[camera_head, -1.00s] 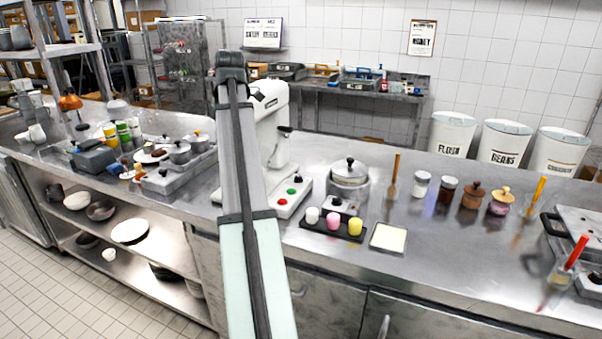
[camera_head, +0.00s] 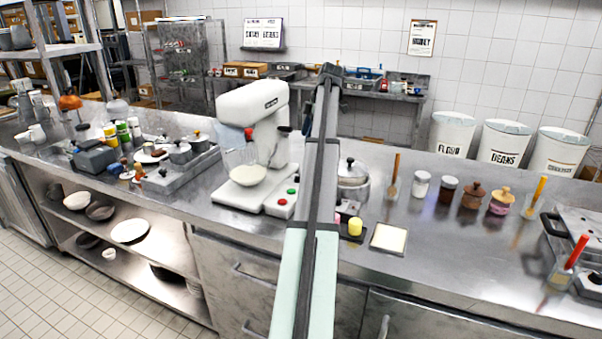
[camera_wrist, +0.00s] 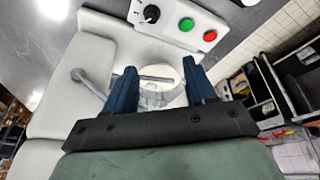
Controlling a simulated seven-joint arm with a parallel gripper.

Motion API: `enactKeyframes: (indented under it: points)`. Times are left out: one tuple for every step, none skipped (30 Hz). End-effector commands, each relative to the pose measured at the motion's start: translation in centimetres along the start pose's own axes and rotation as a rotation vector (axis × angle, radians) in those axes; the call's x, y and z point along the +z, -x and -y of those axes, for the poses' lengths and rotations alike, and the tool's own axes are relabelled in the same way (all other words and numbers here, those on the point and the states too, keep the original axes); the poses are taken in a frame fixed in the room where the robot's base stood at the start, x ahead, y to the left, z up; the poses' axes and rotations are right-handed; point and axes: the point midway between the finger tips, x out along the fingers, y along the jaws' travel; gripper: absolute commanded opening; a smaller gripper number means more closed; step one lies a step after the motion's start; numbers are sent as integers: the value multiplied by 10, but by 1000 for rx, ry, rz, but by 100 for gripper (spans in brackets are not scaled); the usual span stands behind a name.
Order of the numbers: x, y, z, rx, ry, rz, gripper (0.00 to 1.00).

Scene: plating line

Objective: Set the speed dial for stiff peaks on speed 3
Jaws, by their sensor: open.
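The white stand mixer (camera_head: 252,104) stands on the steel counter, with a clear bowl (camera_head: 246,174) of pale contents under its head. Its base has a green button (camera_head: 291,191) and a red button (camera_head: 282,201). In the wrist view, the black round speed dial (camera_wrist: 151,13) sits at the top edge, beside the green button (camera_wrist: 186,24) and red button (camera_wrist: 210,35). The dial's setting is too small to read. My gripper (camera_wrist: 162,78) is open, its blue fingers apart from the dial, which lies above them in the picture. In the head view, my arm hides the gripper.
A lidded pot (camera_head: 352,180) is partly behind my arm. Several jars stand farther right. A grey lever (camera_wrist: 88,84) shows left of the fingers in the wrist view.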

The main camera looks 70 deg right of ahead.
Motion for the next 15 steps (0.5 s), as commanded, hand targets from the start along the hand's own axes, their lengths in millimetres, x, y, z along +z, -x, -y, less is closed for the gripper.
enactKeyframes:
  points:
    - [14,-7,-8,-8,-32,-20,56]
    - [20,-11,-10,-12,-47,-29,56]
    - [26,-15,-12,-15,-65,-40,56]
    - [30,-17,-13,-17,-76,-47,56]
    - [34,-20,-14,-19,-85,-52,56]
    - [37,-22,-15,-22,-94,-58,56]
    - [39,-24,-15,-23,-99,-61,56]
    - [40,-25,-15,-24,-103,-63,56]
    - [40,-27,-15,-24,-106,-65,56]
    - [40,-29,-15,-24,-107,-66,56]
    - [40,-31,-15,-25,-107,-66,56]
    - [40,-35,-14,-25,-107,-66,56]
    - [40,-38,-14,-25,-107,-66,56]
    - [39,-42,-14,-26,-106,-66,56]
    - [39,-48,-13,-26,-106,-66,56]
